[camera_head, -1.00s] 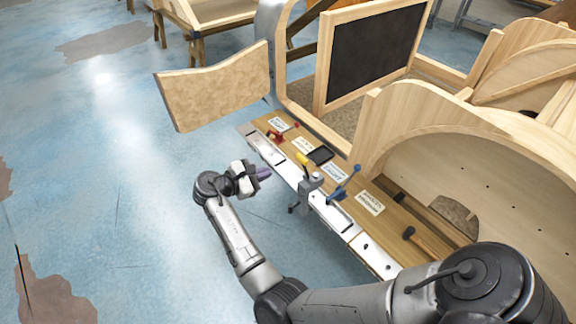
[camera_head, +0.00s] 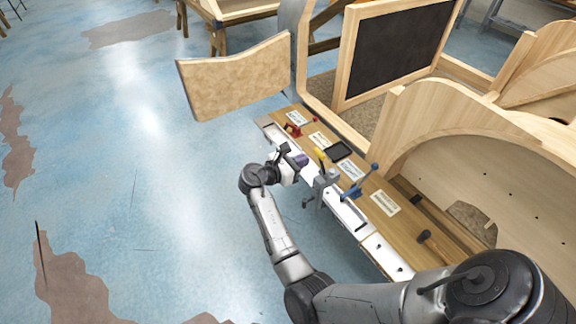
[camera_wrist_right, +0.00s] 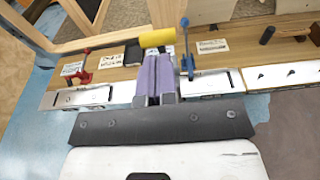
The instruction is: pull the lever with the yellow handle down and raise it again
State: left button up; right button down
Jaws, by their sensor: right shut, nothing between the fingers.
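The lever's yellow handle (camera_head: 320,156) sticks up at the bench's near edge, above a grey metal mount. The yellow handle also shows in the right wrist view (camera_wrist_right: 157,38), lying crosswise just beyond my fingertips. My right gripper (camera_head: 301,160) is just left of the handle in the head view, and its fingers point toward the bench. In the wrist view its purple fingers (camera_wrist_right: 155,76) are together with nothing between them. I cannot tell whether the fingertips touch the handle. The lever's shaft is mostly hidden behind the fingers. My left gripper is out of view.
A blue lever (camera_head: 362,181) stands right of the yellow handle, and a red lever (camera_head: 294,130) is to the left. A black tablet-like plate (camera_head: 340,151) and white labels lie on the wooden bench. The blue floor at left is clear.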

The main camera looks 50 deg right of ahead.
aim_at(318, 155)
jog(key=x, duration=0.3)
jog(key=shift+s+d, duration=0.15)
jog(key=shift+d, duration=0.2)
jog(key=p, duration=0.2)
jog(key=d+p, duration=0.1)
jog(key=p, duration=0.1)
jog(key=shift+s+d+r+y, duration=0.1)
jog(key=shift+s+r+y, duration=0.15)
jog(key=shift+y, duration=0.15)
jog(key=shift+f, duration=0.2)
jog(key=shift+d+f, duration=0.1)
